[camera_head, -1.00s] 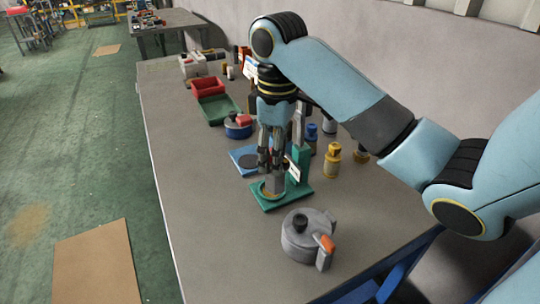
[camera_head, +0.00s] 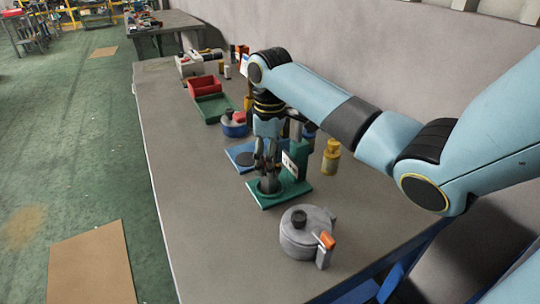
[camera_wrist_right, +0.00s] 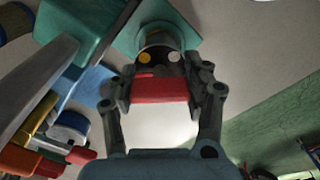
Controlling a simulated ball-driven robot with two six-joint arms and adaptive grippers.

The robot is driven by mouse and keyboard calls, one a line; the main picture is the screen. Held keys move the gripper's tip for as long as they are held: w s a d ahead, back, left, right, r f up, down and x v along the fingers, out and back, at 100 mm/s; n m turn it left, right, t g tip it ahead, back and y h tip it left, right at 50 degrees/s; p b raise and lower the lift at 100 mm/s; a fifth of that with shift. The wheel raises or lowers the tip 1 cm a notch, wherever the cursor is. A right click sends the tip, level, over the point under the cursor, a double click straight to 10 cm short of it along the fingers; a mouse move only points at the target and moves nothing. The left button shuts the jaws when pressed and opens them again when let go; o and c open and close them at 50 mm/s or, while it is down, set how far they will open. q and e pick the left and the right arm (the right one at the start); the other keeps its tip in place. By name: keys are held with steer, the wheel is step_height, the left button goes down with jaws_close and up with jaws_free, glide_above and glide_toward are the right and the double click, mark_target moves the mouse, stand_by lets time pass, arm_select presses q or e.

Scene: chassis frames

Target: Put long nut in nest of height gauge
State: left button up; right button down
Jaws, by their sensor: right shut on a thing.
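The height gauge (camera_head: 290,187) is a green stand with a flat base, an upright column and a white label, on the grey table. My right gripper (camera_head: 267,175) points down over the front of its base, beside the column, shut on the grey long nut (camera_head: 268,187). The nut stands upright at the nest, whose rim is mostly hidden by the fingers and nut. I cannot tell whether the nut is fully seated. In the wrist view my right gripper (camera_wrist_right: 160,90) has its fingers around a red-and-grey area, with the green base (camera_wrist_right: 189,33) beyond. My left gripper is out of view.
A grey round device with an orange-tipped lever (camera_head: 300,235) stands in front of the gauge. A yellow bottle-shaped part (camera_head: 331,158) is to the right. A blue plate (camera_head: 238,153), blue-and-red part (camera_head: 234,124) and red bin (camera_head: 204,87) lie behind. The table's left side is clear.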

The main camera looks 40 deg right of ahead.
steer(key=c, duration=0.6)
jaws_free()
steer(key=shift+o, duration=0.2)
steer(key=shift+r, duration=0.1)
step_height(320, 180, up, 8)
steer(key=shift+f, duration=0.2)
step_height(320, 180, up, 3)
steer(key=shift+r+p, duration=0.2)
steer(key=shift+p, duration=0.55)
steer(key=shift+r+p, duration=0.5)
steer(key=shift+f, duration=0.15)
